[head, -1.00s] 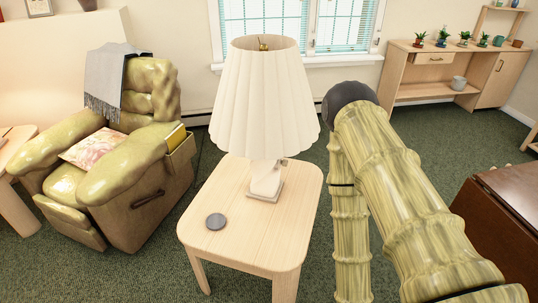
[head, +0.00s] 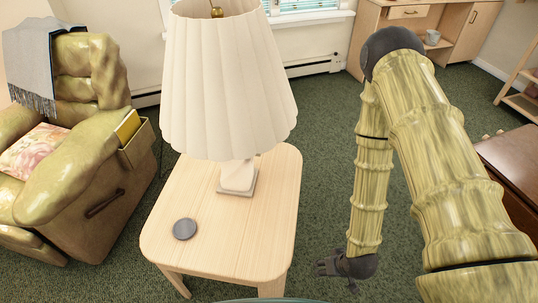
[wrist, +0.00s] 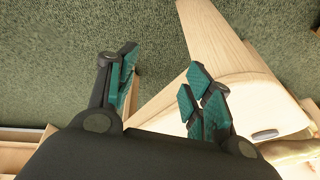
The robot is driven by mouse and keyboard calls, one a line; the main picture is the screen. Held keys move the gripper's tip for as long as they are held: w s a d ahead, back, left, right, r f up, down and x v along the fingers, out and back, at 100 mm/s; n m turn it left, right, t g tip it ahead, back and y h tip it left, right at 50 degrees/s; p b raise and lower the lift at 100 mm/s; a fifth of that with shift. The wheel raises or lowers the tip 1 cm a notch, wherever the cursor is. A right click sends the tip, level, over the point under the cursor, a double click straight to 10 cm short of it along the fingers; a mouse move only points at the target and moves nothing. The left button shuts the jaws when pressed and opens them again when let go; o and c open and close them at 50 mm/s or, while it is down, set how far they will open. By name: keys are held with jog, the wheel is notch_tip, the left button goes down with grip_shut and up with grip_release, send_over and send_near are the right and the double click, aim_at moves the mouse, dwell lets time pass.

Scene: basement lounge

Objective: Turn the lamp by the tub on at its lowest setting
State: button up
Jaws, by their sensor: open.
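A table lamp (head: 225,85) with a pleated cream shade and a pale square base (head: 238,180) stands upright on a light wooden side table (head: 225,235). The shade covers the upper part of its stem, and I cannot make out a switch. No tub shows in either view. My gripper (head: 328,268) hangs low to the right of the table in the head view, apart from the lamp. In the wrist view my gripper (wrist: 162,92) has its teal-padded fingers spread, with nothing between them. I cannot tell whether the lamp is lit.
A dark round disc (head: 184,229) lies on the table's front left. A green recliner (head: 85,160) with a grey throw stands at left. A dark brown piece of furniture (head: 512,165) is at right. Green carpet (head: 320,130) is open behind and right of the table.

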jog(key=w+a+r+n+t+y+b, duration=0.1)
jog(key=w+a+n+t+y+b, duration=0.2)
jog(key=w, duration=0.9)
jog(key=w+a+r+n+t+y+b, duration=0.1)
jog(key=w+a+n+t+y+b, duration=0.3)
jog(key=w, duration=0.8)
jog(key=w+a+r+n+g+y+b, duration=0.4)
jog(key=w+r+n+g+y+b, duration=0.2)
jog(key=w+r+n+y+b, duration=0.55)
jog(key=w+a+r+m+h, duration=0.1)
jog(key=w+a+m+h, duration=0.1)
jog(key=a, duration=0.7)
jog(key=shift+a+r+h, duration=0.2)
jog(key=shift+r+h, duration=0.2)
jog(key=shift+h, duration=0.05)
jog(key=shift+m, duration=0.25)
jog(key=shift+c, duration=0.2)
jog(key=shift+p, duration=0.3)
jog(key=c, duration=1)
